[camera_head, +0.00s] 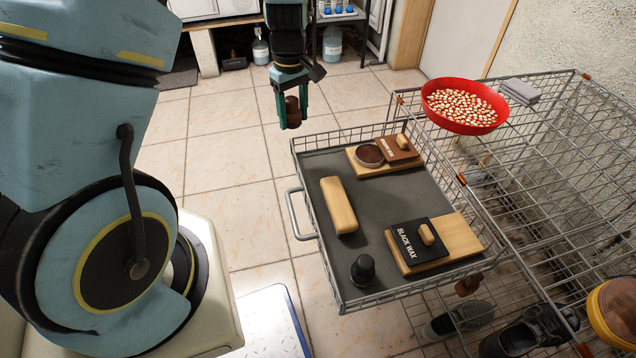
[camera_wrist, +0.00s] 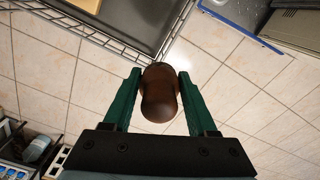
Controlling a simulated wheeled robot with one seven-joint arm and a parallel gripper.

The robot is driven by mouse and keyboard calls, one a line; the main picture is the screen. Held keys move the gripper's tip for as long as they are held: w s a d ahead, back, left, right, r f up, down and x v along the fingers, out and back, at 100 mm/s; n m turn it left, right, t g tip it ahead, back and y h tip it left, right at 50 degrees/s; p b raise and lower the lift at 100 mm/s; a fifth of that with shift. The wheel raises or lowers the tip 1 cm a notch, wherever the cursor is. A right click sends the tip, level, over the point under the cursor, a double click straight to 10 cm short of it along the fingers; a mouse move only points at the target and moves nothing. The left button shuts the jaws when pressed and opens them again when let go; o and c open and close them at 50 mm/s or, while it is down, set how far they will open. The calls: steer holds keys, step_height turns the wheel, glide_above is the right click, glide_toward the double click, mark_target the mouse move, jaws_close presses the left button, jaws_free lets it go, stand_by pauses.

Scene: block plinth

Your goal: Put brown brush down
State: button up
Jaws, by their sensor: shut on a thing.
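My gripper (camera_head: 291,108) is shut on the brown brush (camera_head: 292,105). It holds the brush in the air over the tiled floor, just beyond the far left corner of the wire tray (camera_head: 297,160). In the wrist view the brush's rounded dark brown handle (camera_wrist: 159,92) sits between the two green fingers; its lower part is hidden. A round brown wax tin (camera_head: 369,155) and a card with writing (camera_head: 397,148) lie on a wooden board at the tray's far side. A dark brush (camera_head: 362,268) stands at the tray's near left corner.
A tan block (camera_head: 339,205) lies in the tray's left part. A BLACK WAX card (camera_head: 410,245) lies on a second board (camera_head: 457,237). The grey tray floor between them is bare. A red bowl (camera_head: 465,105) stands on the rack to the right. Shoes (camera_head: 459,319) sit below.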

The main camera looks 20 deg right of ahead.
steer(key=b, duration=0.3)
glide_above(320, 165)
step_height(320, 165, down, 2)
steer(key=shift+n, duration=0.3)
step_height(320, 165, down, 10)
steer(key=shift+f+b, duration=0.1)
steer(key=shift+b, duration=0.2)
steer(key=shift+f, duration=0.1)
steer(key=o, duration=1.3)
step_height(320, 165, up, 12)
steer(key=p, duration=0.1)
steer(key=w+a+r+m, duration=0.1)
steer(key=a+r, duration=0.1)
steer(key=a, duration=0.5)
steer(key=w+a+r+m, duration=0.1)
steer(key=a+r, duration=0.2)
steer(key=a, duration=0.4)
steer(key=s+a+r+m, duration=0.1)
steer(key=s+a, duration=0.1)
steer(key=a, duration=0.6)
steer(key=s+a+r+m+t, duration=0.1)
steer(key=s+a+r+m, duration=0.1)
steer(key=a, duration=0.6)
steer(key=shift+s+a+r+t, duration=0.15)
steer(key=shift+s+r+t, duration=0.15)
steer(key=shift+s, duration=0.45)
